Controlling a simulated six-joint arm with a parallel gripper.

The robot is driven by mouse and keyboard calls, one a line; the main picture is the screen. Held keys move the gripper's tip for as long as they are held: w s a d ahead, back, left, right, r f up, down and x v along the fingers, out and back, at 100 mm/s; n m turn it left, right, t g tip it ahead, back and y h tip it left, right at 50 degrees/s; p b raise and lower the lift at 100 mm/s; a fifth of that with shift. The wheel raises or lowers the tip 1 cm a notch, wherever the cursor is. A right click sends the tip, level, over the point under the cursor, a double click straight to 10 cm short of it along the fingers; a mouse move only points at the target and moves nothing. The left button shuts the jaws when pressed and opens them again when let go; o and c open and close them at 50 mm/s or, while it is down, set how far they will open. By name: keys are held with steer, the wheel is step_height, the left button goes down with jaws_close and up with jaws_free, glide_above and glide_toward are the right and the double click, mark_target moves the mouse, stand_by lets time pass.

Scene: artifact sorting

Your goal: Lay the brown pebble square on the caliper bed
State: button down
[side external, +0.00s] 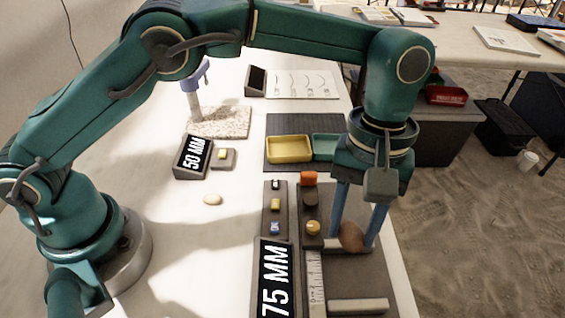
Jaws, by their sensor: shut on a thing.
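The brown pebble (350,236) is between the two blue fingers of my gripper (353,240), which is shut on it. The gripper points down over the dark caliper bed (348,281) at the lower right. The bed has a pale ruler strip (315,280) along its left side and a pale bar (357,305) across its near end. The pebble is at the far part of the bed, beyond the bar. I cannot tell whether it touches the bed.
A 75 MM sign (275,282) stands left of the bed. Yellow (289,149) and teal (327,147) trays lie behind. A pale pebble (212,199) lies alone.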

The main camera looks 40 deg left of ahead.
mark_target(352, 275)
steer(key=shift+s+d+f, duration=0.2)
steer(key=shift+d+f, duration=0.25)
steer(key=shift+d, duration=0.15)
steer(key=shift+s+d+f, duration=0.2)
steer(key=shift+d+f, duration=0.2)
steer(key=shift+d, duration=0.2)
steer(key=shift+f, duration=1.95)
steer(key=shift+c, duration=2)
jaws_free()
steer(key=shift+f, duration=0.15)
